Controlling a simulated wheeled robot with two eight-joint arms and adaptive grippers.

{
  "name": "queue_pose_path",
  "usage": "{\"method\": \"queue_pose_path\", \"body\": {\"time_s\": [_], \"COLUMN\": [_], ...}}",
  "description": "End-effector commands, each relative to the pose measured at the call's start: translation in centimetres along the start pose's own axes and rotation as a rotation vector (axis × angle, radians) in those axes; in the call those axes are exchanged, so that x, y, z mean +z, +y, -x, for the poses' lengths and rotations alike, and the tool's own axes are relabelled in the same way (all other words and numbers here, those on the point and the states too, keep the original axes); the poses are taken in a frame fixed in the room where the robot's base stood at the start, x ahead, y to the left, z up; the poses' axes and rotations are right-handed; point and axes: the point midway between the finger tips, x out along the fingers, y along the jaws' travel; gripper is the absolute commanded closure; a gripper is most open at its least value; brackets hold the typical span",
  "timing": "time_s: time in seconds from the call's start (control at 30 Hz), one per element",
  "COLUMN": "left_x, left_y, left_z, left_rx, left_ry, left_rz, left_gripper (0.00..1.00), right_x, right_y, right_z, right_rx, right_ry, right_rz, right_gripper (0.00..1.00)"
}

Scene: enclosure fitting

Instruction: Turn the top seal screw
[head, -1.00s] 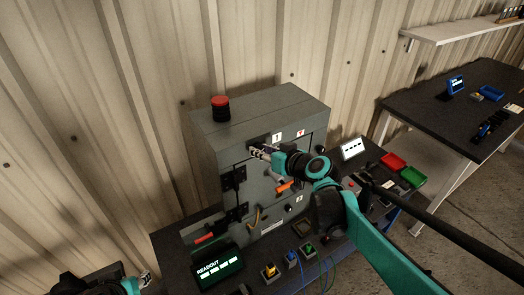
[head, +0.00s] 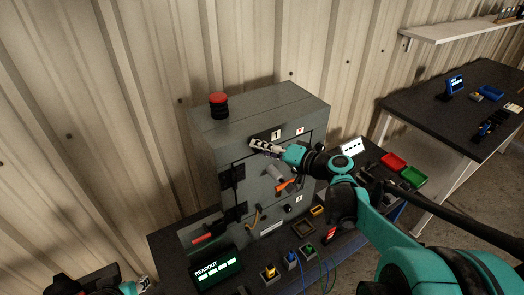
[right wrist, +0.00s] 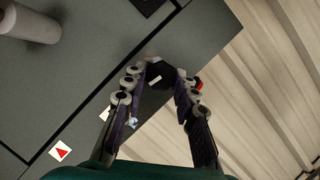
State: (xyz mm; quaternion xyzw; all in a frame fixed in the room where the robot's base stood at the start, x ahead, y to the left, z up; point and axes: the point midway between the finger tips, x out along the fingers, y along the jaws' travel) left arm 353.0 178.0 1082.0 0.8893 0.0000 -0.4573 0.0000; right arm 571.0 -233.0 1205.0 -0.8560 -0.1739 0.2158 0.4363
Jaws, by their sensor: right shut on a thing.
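The grey enclosure (head: 262,112) stands on the dark bench with its door facing right and toward me. My right gripper (head: 256,144) is at the upper part of its front. In the right wrist view, the fingers of this gripper (right wrist: 158,82) are shut on the top seal screw (right wrist: 158,74), a dark round head with a pale mark. The fingers hide the screw in the head view. My left gripper (head: 144,284) shows only partly at the bottom left edge, away from the enclosure; its fingers are too small to judge.
A red-topped black button (head: 219,105) stands on the enclosure. An orange-red handle (head: 286,186) and a grey cylinder (head: 273,172) are on the door below my gripper. A readout screen (head: 217,268) and small coloured blocks stand in front. Red (head: 393,161) and green (head: 412,176) trays lie to the right.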

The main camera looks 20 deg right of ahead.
Motion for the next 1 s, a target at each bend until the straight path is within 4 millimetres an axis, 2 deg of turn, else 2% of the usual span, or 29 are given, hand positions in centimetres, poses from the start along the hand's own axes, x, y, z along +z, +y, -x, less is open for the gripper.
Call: {"method": "queue_pose_path", "body": {"time_s": [0.33, 0.9, 0.93, 1.0], "left_x": [0.48, 0.53, 0.53, 0.52], "left_y": [0.00, 0.00, 0.00, 0.00], "left_z": [-0.67, -0.73, -0.73, -0.73], "left_rx": [0.000, 0.000, 0.000, 0.000], "left_ry": [0.000, 0.000, 0.000, 0.000], "left_rz": [0.000, 0.000, 0.000, 0.000], "left_gripper": [0.64, 0.64, 0.64, 0.64], "right_x": [0.06, 0.03, 0.03, 0.03], "right_y": [0.21, 0.19, 0.19, 0.18], "right_z": [-0.02, -0.01, -0.01, -0.01], "right_rx": [-0.054, -0.063, -0.063, -0.064], "right_ry": [0.000, 0.000, 0.000, 0.000], "right_rz": [-0.132, -0.157, -0.156, -0.156], "right_gripper": [1.00, 1.00, 0.64, 0.51]}}
